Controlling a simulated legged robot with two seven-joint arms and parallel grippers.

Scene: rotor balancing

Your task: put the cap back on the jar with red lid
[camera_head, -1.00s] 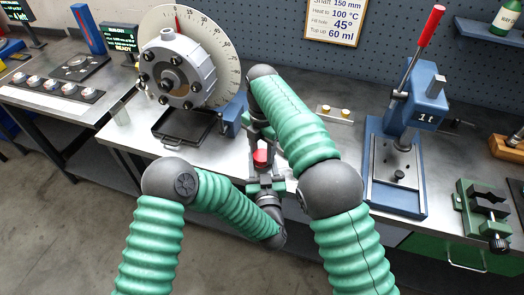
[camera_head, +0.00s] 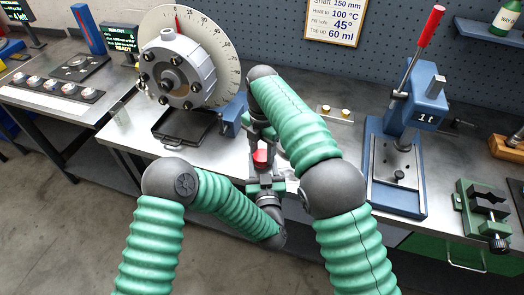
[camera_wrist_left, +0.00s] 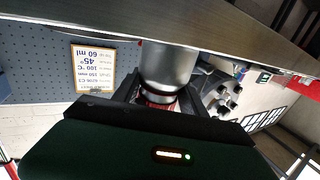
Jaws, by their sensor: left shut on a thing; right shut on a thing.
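The red lid (camera_head: 260,157) shows between my two grippers, over the front edge of the bench. My left gripper (camera_head: 264,172) comes up from below in the head view and is shut on the red lid. In the left wrist view the red piece (camera_wrist_left: 158,98) shows between the dark fingers, with a grey cylinder (camera_wrist_left: 168,65) just beyond it. I cannot tell whether that cylinder is the jar or part of my right arm. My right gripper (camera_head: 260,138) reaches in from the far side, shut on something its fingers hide. Whether lid and jar touch is hidden.
The rotor (camera_head: 180,70) with its dial stands left on the bench. A blue press (camera_head: 405,130) with a red-tipped lever stands right, beside a green vise (camera_head: 485,208). A small plate with two brass pieces (camera_head: 335,111) lies behind.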

